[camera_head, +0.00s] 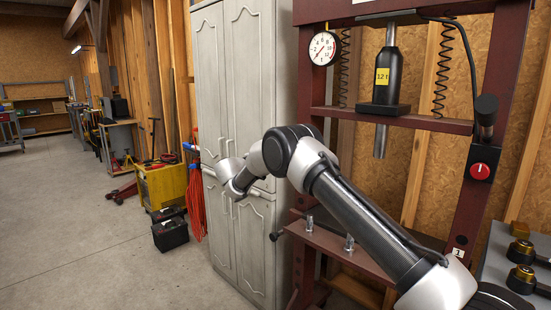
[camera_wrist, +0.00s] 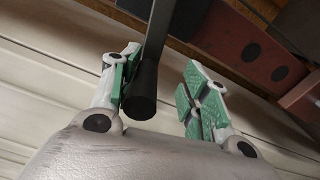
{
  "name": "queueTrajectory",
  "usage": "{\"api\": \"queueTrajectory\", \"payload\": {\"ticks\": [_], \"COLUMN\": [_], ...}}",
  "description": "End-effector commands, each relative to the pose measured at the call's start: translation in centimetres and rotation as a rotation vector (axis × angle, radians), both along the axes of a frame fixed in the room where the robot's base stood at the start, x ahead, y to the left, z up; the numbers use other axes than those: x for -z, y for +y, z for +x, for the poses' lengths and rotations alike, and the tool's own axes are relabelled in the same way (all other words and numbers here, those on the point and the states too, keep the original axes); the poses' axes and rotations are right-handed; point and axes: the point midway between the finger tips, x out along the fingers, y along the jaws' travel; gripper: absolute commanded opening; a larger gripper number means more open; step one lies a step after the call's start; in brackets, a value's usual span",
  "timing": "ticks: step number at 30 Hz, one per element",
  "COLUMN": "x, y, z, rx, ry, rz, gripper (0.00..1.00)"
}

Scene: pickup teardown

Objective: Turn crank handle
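A black cylindrical crank handle (camera_wrist: 142,92) on a grey metal bar (camera_wrist: 164,22) shows in the wrist view. My gripper (camera_wrist: 164,92) is open, with green pads on both fingers. The handle reaches in between the fingers, close to the left finger, with a wide gap to the right finger. I cannot tell whether it touches the left pad. In the head view my arm reaches left across the front of the press, and its wrist is in front of the grey cabinet. The fingers are not clear there. A small dark end (camera_head: 276,235) sticks out at the press's left side.
The dark red press frame (camera_head: 308,165) with a gauge (camera_head: 324,48) and a ram stands at the right. The grey cabinet (camera_head: 236,85) is close behind my wrist. A bench with metal parts (camera_head: 522,280) is at far right. Open floor (camera_head: 80,220) lies left.

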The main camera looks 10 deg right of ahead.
Motion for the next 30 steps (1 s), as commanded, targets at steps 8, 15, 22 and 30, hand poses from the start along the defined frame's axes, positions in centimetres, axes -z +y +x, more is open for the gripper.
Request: {"api": "queueTrajectory", "payload": {"ticks": [8,15,22,30], "x": [0.2,0.1,0.1,0.0], "y": [0.3,1.9,3.3,5.0], "z": [-0.3,-1.4,-2.4,-3.6], "rx": [0.002,-0.001,-0.001,-0.002], "ry": [0.003,0.001,0.001,0.0], "rz": [0.0,0.0,0.001,0.0], "gripper": [0.42,0.42,0.42,0.42]}}
